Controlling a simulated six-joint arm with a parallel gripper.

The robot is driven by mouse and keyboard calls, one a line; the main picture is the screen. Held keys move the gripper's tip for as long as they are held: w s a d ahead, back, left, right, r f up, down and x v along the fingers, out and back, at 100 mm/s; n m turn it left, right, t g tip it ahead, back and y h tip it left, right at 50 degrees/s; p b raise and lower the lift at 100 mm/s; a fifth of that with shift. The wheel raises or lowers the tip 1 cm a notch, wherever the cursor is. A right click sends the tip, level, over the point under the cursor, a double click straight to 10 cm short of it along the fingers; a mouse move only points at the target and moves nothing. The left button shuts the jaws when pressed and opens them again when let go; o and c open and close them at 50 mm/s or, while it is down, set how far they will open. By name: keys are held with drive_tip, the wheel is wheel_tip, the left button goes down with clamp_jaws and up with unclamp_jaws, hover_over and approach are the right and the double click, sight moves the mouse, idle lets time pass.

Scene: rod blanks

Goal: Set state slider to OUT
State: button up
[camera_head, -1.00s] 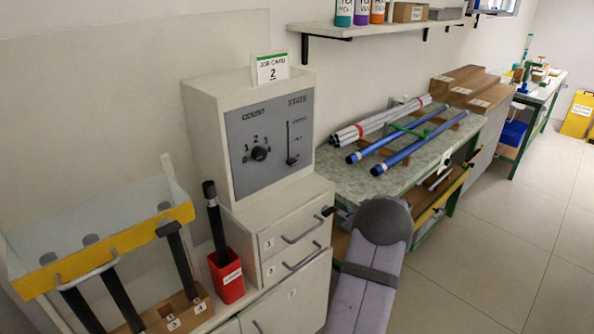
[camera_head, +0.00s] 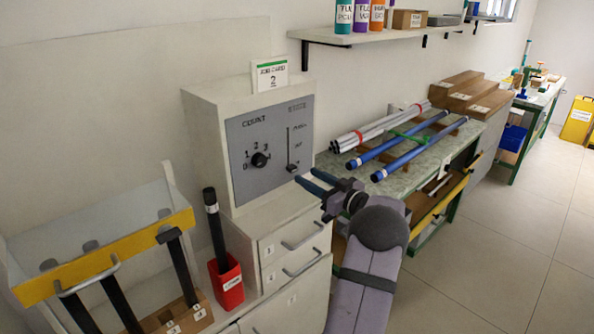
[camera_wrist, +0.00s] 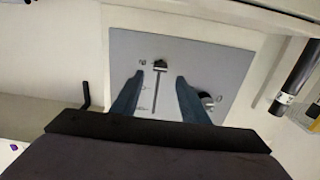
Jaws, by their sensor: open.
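A grey panel (camera_head: 268,146) on a white cabinet carries the STATE slider. Its dark slider handle (camera_head: 292,168) sits at the bottom end of a vertical slot; the small labels beside the slot are too blurred to read surely. My gripper (camera_head: 305,175) is open and empty, in front of the panel's lower right. In the wrist view the panel appears upside down, and the slider handle (camera_wrist: 160,66) shows between and just beyond my fingertips (camera_wrist: 160,76). I cannot tell the remaining depth gap. No contact shows.
The COUNT dial (camera_head: 260,159), also in the wrist view (camera_wrist: 207,99), is close to one finger. A job card (camera_head: 270,75) stands on the cabinet. Drawer handles (camera_head: 302,236) stick out below. Blue rods (camera_head: 410,150) lie on the bench at right. A red cup (camera_head: 227,283) holds a dark rod.

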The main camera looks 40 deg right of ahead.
sight(295, 169)
drive_tip(key=shift+w+p, duration=0.6)
drive_tip(key=shift+w, duration=2.5)
